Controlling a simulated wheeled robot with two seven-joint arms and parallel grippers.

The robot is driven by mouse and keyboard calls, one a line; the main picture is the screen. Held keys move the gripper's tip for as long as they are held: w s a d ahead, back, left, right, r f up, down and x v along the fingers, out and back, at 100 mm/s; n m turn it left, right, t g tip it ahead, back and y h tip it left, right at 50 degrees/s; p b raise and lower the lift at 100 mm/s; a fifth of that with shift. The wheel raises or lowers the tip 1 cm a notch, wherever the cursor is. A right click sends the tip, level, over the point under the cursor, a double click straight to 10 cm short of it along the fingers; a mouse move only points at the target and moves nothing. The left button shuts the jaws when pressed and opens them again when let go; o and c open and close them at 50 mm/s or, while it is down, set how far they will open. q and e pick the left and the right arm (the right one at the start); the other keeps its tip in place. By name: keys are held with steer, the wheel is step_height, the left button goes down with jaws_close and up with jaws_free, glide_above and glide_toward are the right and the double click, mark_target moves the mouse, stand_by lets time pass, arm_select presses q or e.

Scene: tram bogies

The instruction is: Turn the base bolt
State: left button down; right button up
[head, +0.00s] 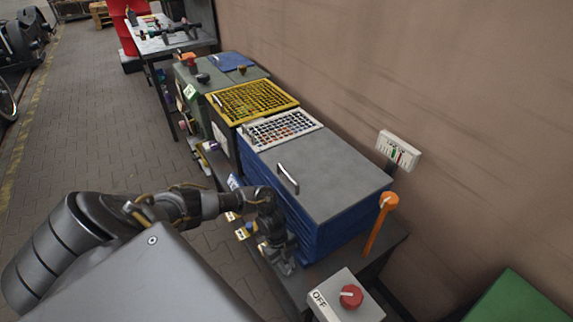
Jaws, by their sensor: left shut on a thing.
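My left gripper (280,258) reaches down beside the left front side of a blue cabinet (318,225) with a grey top. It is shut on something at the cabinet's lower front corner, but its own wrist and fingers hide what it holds. I cannot make out the base bolt apart from the gripper. My right gripper is not in view.
A grey box with a red knob marked OFF (350,297) stands at the front of the bench. An orange-headed handle (381,218) is right of the cabinet. Yellow (252,100) and white (281,128) gridded trays lie behind. Paved floor (110,140) is clear at left.

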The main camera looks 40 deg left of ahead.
arm_select(q)
steer(key=shift+m, duration=0.3)
stand_by(0.4)
steer(key=c, duration=1.3)
jaws_free()
steer(key=shift+o, duration=0.2)
steer(key=v, duration=1)
steer(key=shift+r+b, duration=0.3)
steer(key=shift+r, duration=0.1)
steer(key=shift+w, duration=0.1)
